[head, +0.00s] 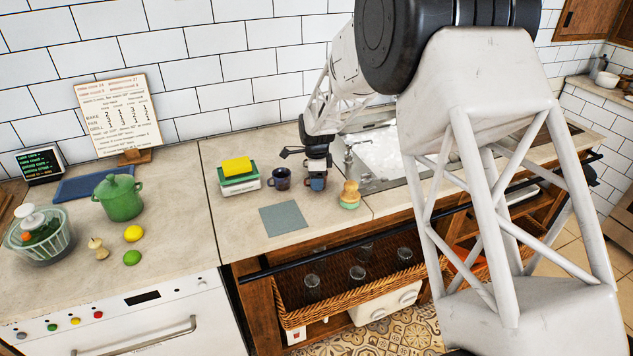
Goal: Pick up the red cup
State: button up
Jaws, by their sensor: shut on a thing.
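My gripper (316,172) points down over the counter, just right of a dark blue mug (280,179). It is shut on a small cup (316,184), which shows blue-grey in front with reddish-orange at its edges. The gripper covers the cup's upper part. I cannot tell whether the cup touches the counter. No plainly red cup shows elsewhere on the counter.
A yellow sponge (237,166) lies on a stacked box at left. A grey-green square mat (283,219) lies in front. A wooden-topped brush (350,195) stands at right, before the sink (378,150). A green pot (119,197) is farther left.

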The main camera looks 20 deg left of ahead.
jog(key=shift+r, duration=0.1)
jog(key=shift+r, duration=1.4)
jog(key=shift+s+r, duration=0.1)
jog(key=shift+r, duration=0.25)
jog(key=s+d, duration=0.3)
jog(key=s, duration=0.1)
jog(key=s+d+r, duration=0.1)
jog(key=s+d, duration=0.2)
jog(key=s, duration=0.1)
jog(key=s+d, duration=0.3)
jog(key=s, duration=0.2)
jog(key=shift+r, duration=0.15)
jog(key=shift+w, duration=0.15)
